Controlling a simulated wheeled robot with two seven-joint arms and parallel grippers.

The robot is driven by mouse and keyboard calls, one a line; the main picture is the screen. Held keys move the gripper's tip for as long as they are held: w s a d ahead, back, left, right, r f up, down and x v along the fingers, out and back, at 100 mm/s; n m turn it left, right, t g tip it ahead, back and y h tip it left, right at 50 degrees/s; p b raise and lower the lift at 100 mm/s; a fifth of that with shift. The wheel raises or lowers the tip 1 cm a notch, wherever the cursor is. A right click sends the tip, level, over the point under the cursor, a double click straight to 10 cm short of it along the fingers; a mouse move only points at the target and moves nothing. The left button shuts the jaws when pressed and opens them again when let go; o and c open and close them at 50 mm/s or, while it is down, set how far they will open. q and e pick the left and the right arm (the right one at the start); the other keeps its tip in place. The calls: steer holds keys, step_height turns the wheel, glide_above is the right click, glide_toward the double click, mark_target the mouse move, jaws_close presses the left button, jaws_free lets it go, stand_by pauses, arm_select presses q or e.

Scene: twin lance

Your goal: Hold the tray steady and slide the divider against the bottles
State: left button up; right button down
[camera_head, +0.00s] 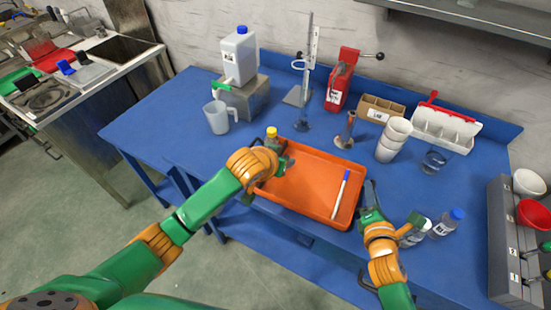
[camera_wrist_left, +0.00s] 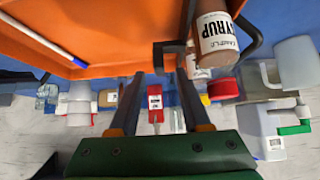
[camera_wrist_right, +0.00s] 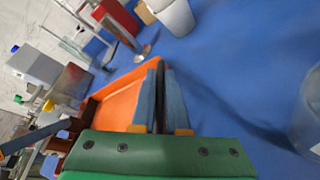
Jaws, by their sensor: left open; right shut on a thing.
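The orange tray (camera_head: 312,190) lies on the blue table. The divider (camera_head: 341,194), a white bar with a blue end, lies in its right part; it also shows in the left wrist view (camera_wrist_left: 40,38). My right gripper (camera_head: 369,193) is shut on the tray's dark right handle (camera_wrist_right: 160,95).
Two blue-capped bottles (camera_head: 446,223) stand right of my right gripper. Stacked white cups (camera_head: 393,140), a glass (camera_head: 433,160), a red stand (camera_head: 341,80) and a brown box (camera_head: 379,108) stand behind the tray. A jug (camera_head: 216,117) is at the left. A grey bin unit (camera_head: 503,240) borders the right.

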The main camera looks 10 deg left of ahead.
arm_select(q)
steer(key=v, duration=0.9)
steer(key=shift+f, duration=0.1)
arm_select(e)
steer(key=c, duration=0.8)
jaws_free()
steer(key=shift+c, duration=0.2)
arm_select(q)
steer(key=shift+w, duration=0.1)
